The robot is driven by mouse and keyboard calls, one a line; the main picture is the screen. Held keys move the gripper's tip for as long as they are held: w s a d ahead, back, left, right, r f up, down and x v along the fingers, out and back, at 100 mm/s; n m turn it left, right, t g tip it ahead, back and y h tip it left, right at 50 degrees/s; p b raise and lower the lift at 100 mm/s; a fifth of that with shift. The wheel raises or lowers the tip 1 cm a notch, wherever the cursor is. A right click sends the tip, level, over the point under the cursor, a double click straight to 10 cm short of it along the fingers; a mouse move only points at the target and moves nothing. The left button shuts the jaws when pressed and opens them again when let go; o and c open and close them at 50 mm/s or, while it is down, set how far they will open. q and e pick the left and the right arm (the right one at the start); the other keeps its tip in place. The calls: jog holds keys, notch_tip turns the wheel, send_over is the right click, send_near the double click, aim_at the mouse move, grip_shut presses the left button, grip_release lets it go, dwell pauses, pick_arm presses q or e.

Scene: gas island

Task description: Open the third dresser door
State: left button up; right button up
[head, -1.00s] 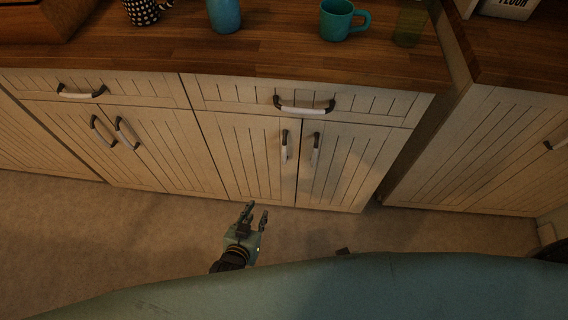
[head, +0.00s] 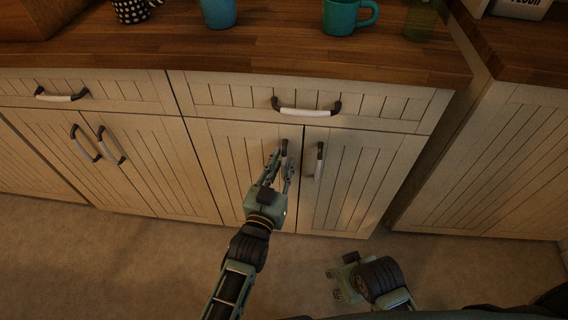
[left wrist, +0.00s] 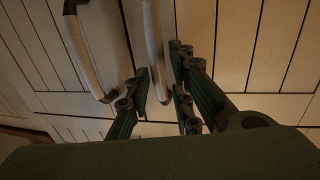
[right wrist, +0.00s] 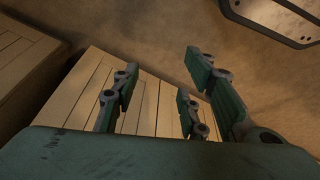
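The dresser has white plank doors. The third door (head: 232,160) is the left one of the right-hand pair and looks shut. Its upright handle (head: 284,148) is partly hidden by my left gripper (head: 279,168). The left gripper's fingers are open, one on each side of this handle. In the left wrist view the handle (left wrist: 154,45) runs between the parted fingers (left wrist: 160,85); I cannot tell whether they touch it. My right gripper (head: 343,278) is low over the floor at the right; its fingers (right wrist: 160,85) are open and empty in the right wrist view.
The neighbouring door's handle (head: 319,160) is close to the right of my left gripper. A drawer handle (head: 306,108) is above. Cups, including a teal mug (head: 341,16), stand on the wooden worktop (head: 260,52). Another cabinet (head: 505,160) stands at the right. The floor (head: 130,265) in front is clear.

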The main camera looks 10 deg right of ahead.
pick_arm(q)
jog(key=shift+w+d, duration=0.35)
jog(key=shift+w, duration=0.3)
grip_shut()
